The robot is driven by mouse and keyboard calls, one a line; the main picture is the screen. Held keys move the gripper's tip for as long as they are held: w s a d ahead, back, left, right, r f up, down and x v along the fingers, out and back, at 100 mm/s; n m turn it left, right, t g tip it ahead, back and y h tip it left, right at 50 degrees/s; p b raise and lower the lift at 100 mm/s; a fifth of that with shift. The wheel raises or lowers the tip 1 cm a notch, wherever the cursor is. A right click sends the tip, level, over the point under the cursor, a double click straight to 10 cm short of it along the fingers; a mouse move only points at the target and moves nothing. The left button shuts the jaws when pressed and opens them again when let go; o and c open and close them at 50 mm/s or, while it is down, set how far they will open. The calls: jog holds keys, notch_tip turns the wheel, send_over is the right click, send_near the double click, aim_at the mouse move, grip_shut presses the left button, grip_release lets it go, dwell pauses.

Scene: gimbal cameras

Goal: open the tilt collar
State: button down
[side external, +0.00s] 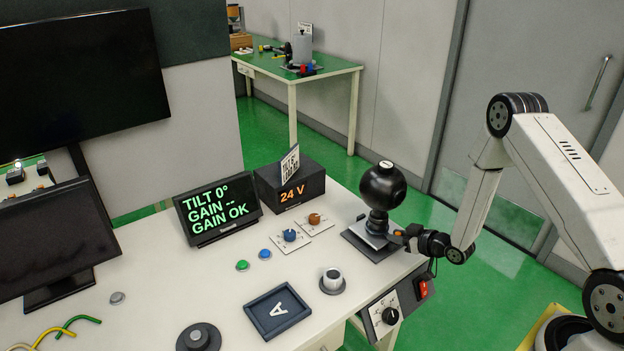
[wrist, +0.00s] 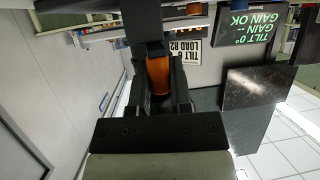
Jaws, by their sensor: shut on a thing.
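The black ball-shaped gimbal camera (side external: 382,186) stands upright on a short post over a dark base plate (side external: 362,243) at the bench's right edge. An orange part, which looks like the tilt collar (side external: 397,232), shows low beside the post. My gripper (side external: 405,236) reaches it from the right. In the wrist view the orange collar (wrist: 158,74) sits between the dark fingers of my gripper (wrist: 160,95), which are shut on it. The fingers hide part of the collar. A dark display (side external: 216,208) reads "TILT 0°", "GAIN --" and "GAIN OK".
A black box (side external: 289,186) marked "24 V" stands behind. Blue (side external: 290,235) and orange (side external: 314,219) knobs, a white knob (side external: 332,280) and a tray marked A (side external: 279,311) lie left of the gimbal. A switch panel (side external: 392,311) hangs on the bench's front right.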

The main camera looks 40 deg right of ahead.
jog(key=shift+d, duration=0.1)
jog(key=shift+d+n+y, duration=0.45)
jog(key=shift+n+y, duration=0.35)
jog(key=shift+y, duration=0.1)
jog(key=c, duration=0.5)
grip_release()
jog(key=shift+c, duration=0.2)
jog(key=shift+s, duration=0.1)
jog(key=v, duration=0.7)
jog(key=shift+s+r, duration=0.2)
jog(key=shift+r, duration=0.05)
jog(key=shift+w+d, duration=0.1)
jog(key=shift+d, duration=0.05)
